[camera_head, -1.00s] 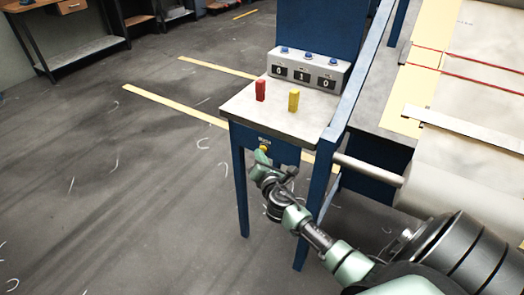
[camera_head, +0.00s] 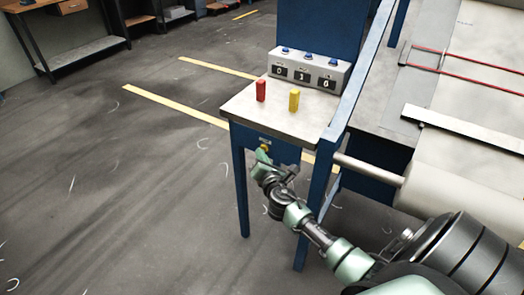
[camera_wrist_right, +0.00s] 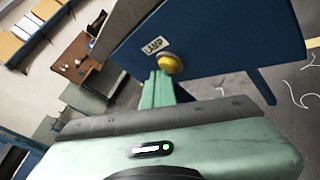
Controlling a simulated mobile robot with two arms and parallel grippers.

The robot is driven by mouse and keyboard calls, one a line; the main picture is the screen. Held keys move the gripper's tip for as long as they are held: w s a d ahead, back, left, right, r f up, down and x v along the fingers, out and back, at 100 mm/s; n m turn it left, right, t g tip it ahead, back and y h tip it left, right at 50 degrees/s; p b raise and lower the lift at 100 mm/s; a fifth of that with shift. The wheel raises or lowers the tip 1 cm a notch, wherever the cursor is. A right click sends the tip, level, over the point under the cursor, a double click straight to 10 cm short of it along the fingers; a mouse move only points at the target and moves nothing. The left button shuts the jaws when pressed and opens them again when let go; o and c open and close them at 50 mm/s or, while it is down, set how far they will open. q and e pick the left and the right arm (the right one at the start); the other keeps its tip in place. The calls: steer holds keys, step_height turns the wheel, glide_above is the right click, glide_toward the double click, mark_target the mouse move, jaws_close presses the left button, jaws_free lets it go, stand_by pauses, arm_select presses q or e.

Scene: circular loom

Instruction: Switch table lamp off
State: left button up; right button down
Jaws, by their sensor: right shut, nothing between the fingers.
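A yellow round button (camera_wrist_right: 171,64) sits on the blue front panel (camera_wrist_right: 215,40) of the small table, beside a small label (camera_wrist_right: 155,46) that seems to read "LMP" or "LUP". My right gripper (camera_head: 263,154) is at this panel, below the tabletop. Its green fingers (camera_wrist_right: 159,82) are shut and empty, with the tips right at the button's lower edge; I cannot tell whether they touch it. In the head view the button is a tiny yellow spot, mostly covered by the gripper. No lamp itself can be made out. My left gripper is not in view.
The small table's grey top (camera_head: 245,105) carries a red block (camera_head: 261,91), a yellow block (camera_head: 294,100) and a counter box (camera_head: 312,69) with blue buttons. A blue post (camera_head: 318,200) and a pale roller (camera_head: 445,193) stand right of my gripper. Floor at left is clear.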

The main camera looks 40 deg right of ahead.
steer(key=shift+s+r, duration=0.1)
stand_by(0.3)
steer(key=shift+s+a+p, duration=0.1)
steer(key=shift+s+a, duration=0.3)
steer(key=shift+a, duration=0.5)
steer(key=shift+s+a+p, duration=0.1)
steer(key=shift+s+a, duration=0.25)
steer(key=shift+a, duration=0.6)
steer(key=shift+s+a+p, duration=0.1)
steer(key=shift+s+a, duration=0.3)
steer(key=shift+a, duration=0.5)
